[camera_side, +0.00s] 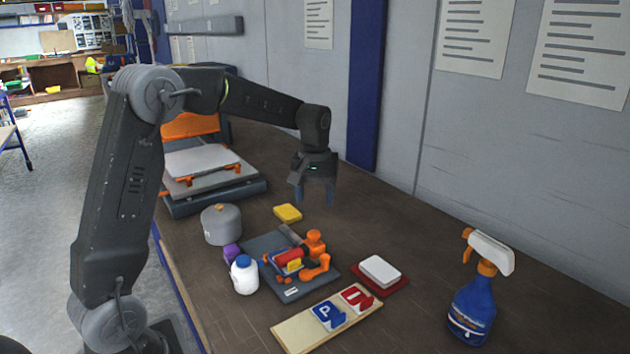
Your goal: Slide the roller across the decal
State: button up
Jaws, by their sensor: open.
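My gripper (315,197) is open and empty. It points down in the air above the far part of the table, apart from everything below it. A red cylinder (291,256), which looks like the roller, lies among orange parts on a dark grey plate (262,246). A small blue and yellow piece (290,266) is against its near side; I cannot tell whether this is the decal. A wooden board (290,335) in front carries a blue sign with a white P (327,316) and a red sign with a white mark (357,298).
A white pad on a red base (380,271), a blue spray bottle (474,302) and a press (205,170) are farther off.

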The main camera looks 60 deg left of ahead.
jog(key=shift+r, duration=2)
jog(key=s+d+r+m+t, duration=0.3)
jog(key=s+d+r+m, duration=0.2)
jog(key=s+d, duration=0.55)
jog(key=s+d+f+m+t, duration=0.1)
jog(key=s+d+f+m, duration=0.1)
jog(key=s, duration=0.4)
jog(key=s+d+f+m+t, duration=0.1)
jog(key=s+m, duration=0.1)
jog(key=s, duration=0.5)
jog(key=shift+d+f+t, duration=0.3)
jog(key=shift+d+f, duration=0.05)
jog(key=shift+d, duration=0.05)
